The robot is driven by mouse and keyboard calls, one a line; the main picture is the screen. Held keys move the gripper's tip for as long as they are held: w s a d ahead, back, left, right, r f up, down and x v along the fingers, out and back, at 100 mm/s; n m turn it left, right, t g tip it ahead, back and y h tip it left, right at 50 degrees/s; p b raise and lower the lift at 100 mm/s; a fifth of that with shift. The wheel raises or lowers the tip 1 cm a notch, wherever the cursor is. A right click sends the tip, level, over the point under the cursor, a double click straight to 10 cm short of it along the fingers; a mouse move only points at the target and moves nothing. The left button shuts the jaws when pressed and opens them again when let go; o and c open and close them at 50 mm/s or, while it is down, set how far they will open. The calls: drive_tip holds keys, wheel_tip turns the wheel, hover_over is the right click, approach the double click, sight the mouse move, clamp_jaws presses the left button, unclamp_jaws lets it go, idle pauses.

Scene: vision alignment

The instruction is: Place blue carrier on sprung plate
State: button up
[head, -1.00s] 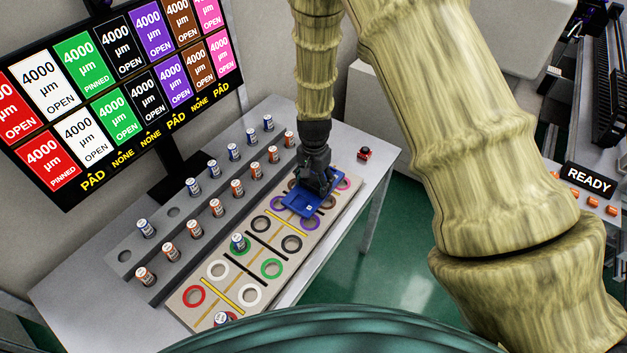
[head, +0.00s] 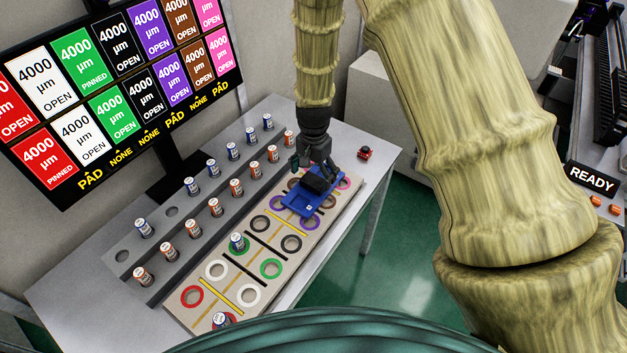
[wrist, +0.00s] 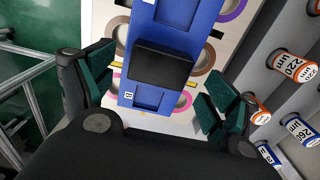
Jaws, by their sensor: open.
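The blue carrier (head: 299,204), a flat blue piece with a raised black block (wrist: 162,64) on it, lies on the far part of the tan plate (head: 195,317). The plate has coloured rings and yellow and black bars. The carrier covers parts of some purple, brown and pink rings. My gripper (head: 319,170) is open just above the carrier's far end. In the wrist view its teal-padded fingers (wrist: 157,90) stand apart to either side of the carrier, with nothing held between them. Whether the carrier is fully seated cannot be told.
A grey stepped rack (head: 150,262) with several blue- and orange-labelled cylinders stands left of the plate. Two cylinders stand on rings, one green. A red button (head: 365,153) is at the table's right. A screen (head: 120,100) stands behind. The table's front left is clear.

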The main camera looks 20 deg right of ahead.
sight(314, 180)
wheel_tip(314, 180, up, 9)
drive_tip(key=b, duration=0.2)
drive_tip(key=shift+b, duration=0.3)
